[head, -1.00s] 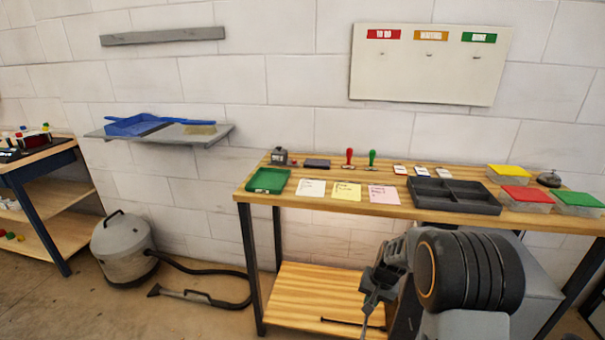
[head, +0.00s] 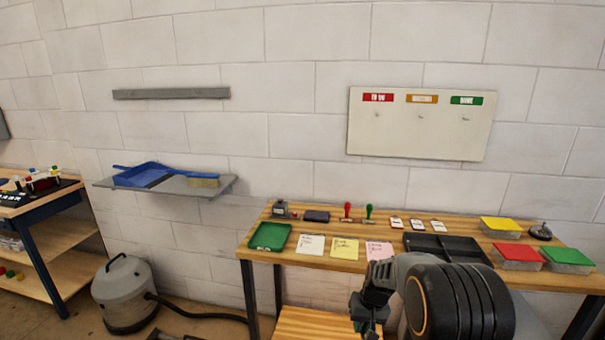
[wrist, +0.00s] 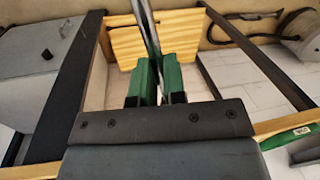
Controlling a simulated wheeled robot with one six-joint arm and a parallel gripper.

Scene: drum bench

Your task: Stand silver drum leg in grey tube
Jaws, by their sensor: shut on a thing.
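My gripper (wrist: 158,82) is shut on the silver drum leg (wrist: 146,28) in the wrist view. Its two green-padded fingers pinch the thin, shiny rod, which runs away from them past the top edge of the picture. In the head view my gripper (head: 368,312) is low in the picture in front of the bench, partly cut off by the lower edge. The leg cannot be made out there. I cannot identify the grey tube in either view.
The wooden bench (head: 340,258) carries a green tray (head: 269,237), a dark divided tray (head: 440,248), notes, stamps and lidded boxes. A grey vacuum cleaner (head: 125,293) stands on the floor at left. A wall shelf (head: 205,186) holds a blue dustpan (head: 145,173).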

